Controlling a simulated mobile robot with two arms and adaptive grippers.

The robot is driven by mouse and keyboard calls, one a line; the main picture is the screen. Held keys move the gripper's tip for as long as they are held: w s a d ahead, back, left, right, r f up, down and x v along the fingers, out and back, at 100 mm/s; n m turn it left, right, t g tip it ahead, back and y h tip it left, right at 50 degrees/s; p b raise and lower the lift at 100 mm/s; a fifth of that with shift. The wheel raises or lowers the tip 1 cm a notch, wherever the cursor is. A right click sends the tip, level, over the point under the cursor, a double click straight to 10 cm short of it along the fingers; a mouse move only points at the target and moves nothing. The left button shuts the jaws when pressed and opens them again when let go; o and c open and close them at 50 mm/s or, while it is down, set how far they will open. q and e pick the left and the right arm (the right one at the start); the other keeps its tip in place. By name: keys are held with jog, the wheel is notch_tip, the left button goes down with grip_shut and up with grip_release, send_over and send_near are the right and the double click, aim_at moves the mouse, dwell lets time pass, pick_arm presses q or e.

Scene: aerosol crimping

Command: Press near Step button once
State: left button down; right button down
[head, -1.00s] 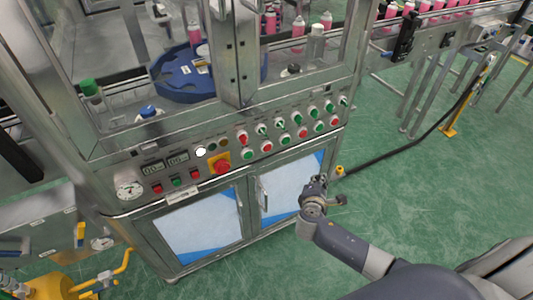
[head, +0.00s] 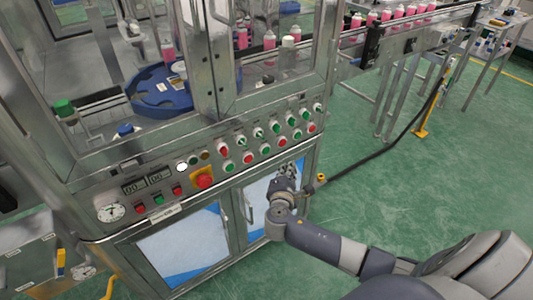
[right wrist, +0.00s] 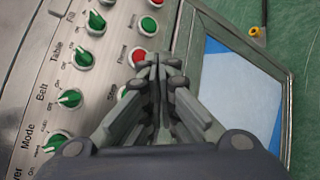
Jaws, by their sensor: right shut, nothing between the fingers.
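The machine's control panel (head: 195,182) carries an upper row of mostly green selector knobs and a lower row of alternating green and red push buttons, such as a green button (head: 229,166) and a red button (head: 247,159). My right gripper (head: 285,178) is shut and empty, in front of the cabinet below the right part of the rows. In the right wrist view its fingertips (right wrist: 157,66) overlap the edge of a red button (right wrist: 137,56); I cannot tell whether they touch. A green button (right wrist: 123,93) is partly hidden by the fingers. My left gripper is out of view.
A red-and-yellow emergency stop (head: 204,181) and gauge (head: 110,212) are on the left of the panel. Cabinet doors (head: 184,249) lie below. A black cable (head: 375,165) runs over the green floor at right, which is mostly open.

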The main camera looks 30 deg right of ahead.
aim_at(266, 150)
jog(key=w+b, duration=0.2)
jog(key=w, duration=0.4)
jog(key=shift+w+a+b, duration=0.3)
jog(key=shift+w+b, duration=0.1)
dwell(0.4)
jog(key=shift+w, duration=0.2)
dwell(0.6)
jog(key=shift+w, duration=0.25)
